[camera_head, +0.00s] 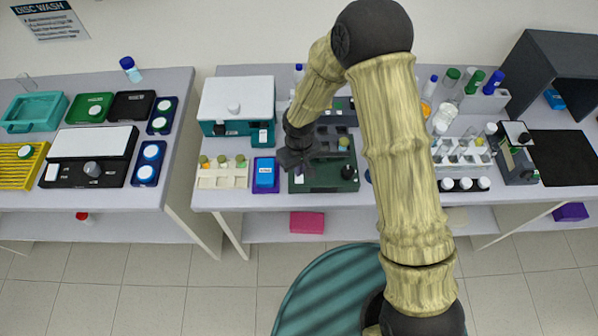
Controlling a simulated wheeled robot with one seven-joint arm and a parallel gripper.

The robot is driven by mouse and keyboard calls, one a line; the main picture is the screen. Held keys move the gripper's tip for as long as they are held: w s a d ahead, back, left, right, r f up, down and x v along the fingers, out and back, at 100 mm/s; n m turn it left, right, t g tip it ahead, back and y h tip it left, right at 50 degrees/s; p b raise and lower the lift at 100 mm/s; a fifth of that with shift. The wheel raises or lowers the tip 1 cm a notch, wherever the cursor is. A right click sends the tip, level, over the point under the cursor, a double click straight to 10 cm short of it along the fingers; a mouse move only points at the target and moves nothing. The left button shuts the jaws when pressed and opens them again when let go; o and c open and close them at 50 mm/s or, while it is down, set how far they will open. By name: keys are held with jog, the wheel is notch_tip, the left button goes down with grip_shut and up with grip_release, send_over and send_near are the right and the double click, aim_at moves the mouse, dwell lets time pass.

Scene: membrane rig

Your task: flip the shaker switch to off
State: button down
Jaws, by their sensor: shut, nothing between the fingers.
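My gripper (293,163) is dark and points down over the left part of a dark green unit (325,184) on the middle bench. Its fingers are small here; they look shut and empty. Whether it touches the unit I cannot tell. The green unit has a dark knob (347,172) at its right front and a small pale label at its left front. My arm and gripper hide part of its back. No clearly marked shaker switch can be read at this size, nor its on or off position.
A blue box (265,173) and a cream rack (221,175) stand left of my gripper. A teal unit with a white top (237,98) stands behind. A white tube rack (462,155) stands at right. A separate left bench holds a black unit with a white plate (93,142).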

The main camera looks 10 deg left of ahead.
aim_at(301, 179)
notch_tip(301, 179, up, 3)
jog(key=shift+r+p, duration=0.2)
jog(key=shift+p, duration=0.75)
jog(key=d+r+m+t+b, duration=0.1)
jog(key=d+r+m+b, duration=0.1)
jog(key=d+r, duration=0.3)
jog(key=d+r+m+b, duration=0.1)
jog(key=d+r+b, duration=0.1)
jog(key=d, duration=0.6)
jog(key=s+d+r+m+b, duration=0.1)
jog(key=s+d+r+m, duration=0.1)
jog(key=d, duration=0.4)
jog(key=s+d+r+m+t+b, duration=0.1)
jog(key=s+d+r+m+b, duration=0.1)
jog(key=s+d, duration=0.3)
jog(key=shift+d+r+m+t, duration=0.3)
jog(key=shift+d+r+m, duration=0.3)
jog(key=shift+d+m, duration=0.25)
jog(key=shift+s, duration=0.1)
